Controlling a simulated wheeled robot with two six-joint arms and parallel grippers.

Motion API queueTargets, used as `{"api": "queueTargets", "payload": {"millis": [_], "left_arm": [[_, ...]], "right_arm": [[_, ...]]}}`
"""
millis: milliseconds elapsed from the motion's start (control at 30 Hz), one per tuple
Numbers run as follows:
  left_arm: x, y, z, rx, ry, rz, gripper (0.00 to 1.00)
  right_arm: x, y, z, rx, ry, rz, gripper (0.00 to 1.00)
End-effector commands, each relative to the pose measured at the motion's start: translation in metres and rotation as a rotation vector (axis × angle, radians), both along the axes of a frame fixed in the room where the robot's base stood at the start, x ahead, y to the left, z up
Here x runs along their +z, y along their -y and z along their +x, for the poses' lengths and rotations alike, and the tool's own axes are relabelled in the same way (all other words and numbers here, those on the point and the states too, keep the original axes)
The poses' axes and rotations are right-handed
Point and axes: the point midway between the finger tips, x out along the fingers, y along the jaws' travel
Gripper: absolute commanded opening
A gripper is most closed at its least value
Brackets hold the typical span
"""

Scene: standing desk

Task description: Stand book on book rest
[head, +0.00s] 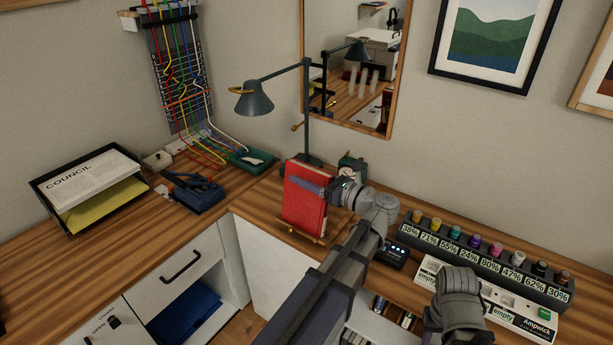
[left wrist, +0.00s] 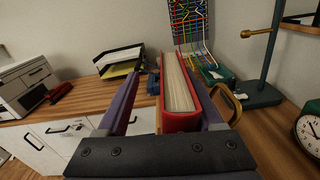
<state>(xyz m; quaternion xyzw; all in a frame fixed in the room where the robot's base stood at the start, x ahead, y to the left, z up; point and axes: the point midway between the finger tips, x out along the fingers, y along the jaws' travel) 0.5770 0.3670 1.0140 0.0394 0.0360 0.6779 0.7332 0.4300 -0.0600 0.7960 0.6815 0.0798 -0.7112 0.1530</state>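A red book (head: 304,203) stands nearly upright, leaning slightly back, on a small wooden book rest (head: 312,240) on the desk. The rest's front ledge shows below the book; most of the rest is hidden behind it. My left gripper (head: 308,186) reaches in from the right, one purple finger across the cover. In the left wrist view the book (left wrist: 180,90) is between the fingers, pages showing. The left gripper (left wrist: 165,105) is open: a gap shows on the left side, while the right finger is close to or touching the cover. My right arm's fingers are not visible.
A dark desk lamp (head: 307,110) stands behind the book, and a clock (head: 349,168) to its right. A bottle rack (head: 485,262) with percent labels and a white tray (head: 520,318) lie right. A paper tray (head: 75,215) is at left.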

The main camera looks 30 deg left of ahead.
Motion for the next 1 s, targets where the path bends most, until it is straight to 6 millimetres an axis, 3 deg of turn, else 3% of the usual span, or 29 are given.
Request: {"api": "queueTargets", "payload": {"millis": [167,600,1000], "left_arm": [[-0.001,0.004,0.000,-0.001,0.000,-0.002,0.67],[0.000,0.067,-0.004,-0.003,0.000,0.000,0.67],[0.000,0.078,-0.006,0.000,0.000,0.000,0.67]], "right_arm": [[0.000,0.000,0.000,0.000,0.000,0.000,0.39],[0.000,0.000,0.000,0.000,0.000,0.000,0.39],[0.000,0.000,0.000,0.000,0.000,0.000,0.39]]}}
